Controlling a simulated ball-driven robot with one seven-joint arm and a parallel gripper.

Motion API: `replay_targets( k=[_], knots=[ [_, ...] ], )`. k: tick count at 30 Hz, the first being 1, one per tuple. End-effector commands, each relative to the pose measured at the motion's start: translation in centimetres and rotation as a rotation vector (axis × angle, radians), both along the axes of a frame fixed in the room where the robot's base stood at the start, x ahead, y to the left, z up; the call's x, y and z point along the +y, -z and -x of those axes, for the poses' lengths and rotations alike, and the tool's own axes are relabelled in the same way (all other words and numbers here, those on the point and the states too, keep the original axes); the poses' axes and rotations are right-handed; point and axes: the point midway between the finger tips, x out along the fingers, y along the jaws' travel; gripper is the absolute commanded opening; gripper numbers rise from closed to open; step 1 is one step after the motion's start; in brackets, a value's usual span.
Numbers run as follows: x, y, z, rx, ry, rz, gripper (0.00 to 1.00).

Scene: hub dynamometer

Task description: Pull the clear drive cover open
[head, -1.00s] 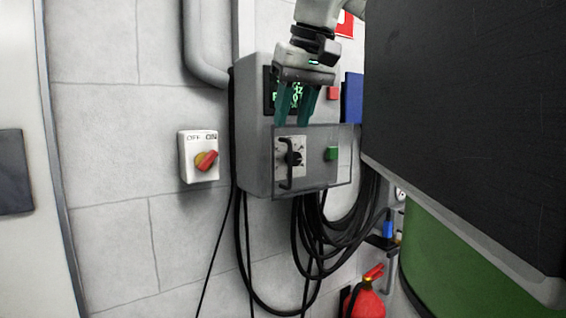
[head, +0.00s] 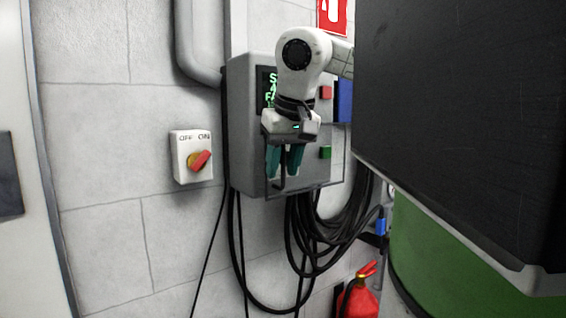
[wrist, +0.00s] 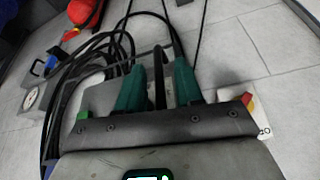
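The clear drive cover (head: 312,174) is a see-through panel over the lower front of the grey drive box (head: 244,130). It appears closed, flat against the box. Its upright black handle (head: 279,182) is near its left edge, mostly hidden by my gripper in the head view. My gripper (head: 283,172) points down in front of the cover at the handle. In the wrist view, the dark handle bar (wrist: 159,80) stands between the two green fingers of my gripper (wrist: 158,72), with a visible gap on each side. The fingers are open around it.
A red-and-yellow OFF/ON switch (head: 193,158) is on the wall to the left. A green button (head: 325,152) and a red button (head: 326,92) are on the box. Black cables (head: 325,240) hang below. A large dark panel (head: 455,130) fills the right. A fire extinguisher (head: 358,298) stands low.

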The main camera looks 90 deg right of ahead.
Motion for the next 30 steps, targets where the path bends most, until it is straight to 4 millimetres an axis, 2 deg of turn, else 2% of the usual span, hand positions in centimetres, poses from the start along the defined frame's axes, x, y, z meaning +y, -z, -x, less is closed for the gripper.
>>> replay_targets(
  k=[6,18,30],
  knots=[
    [0.00,0.03,-0.01,0.000,0.000,0.000,0.36],
    [0.01,0.01,-0.02,0.000,0.000,0.000,0.00],
    [0.01,-0.01,-0.02,0.000,-0.001,0.000,0.00]
  ],
)
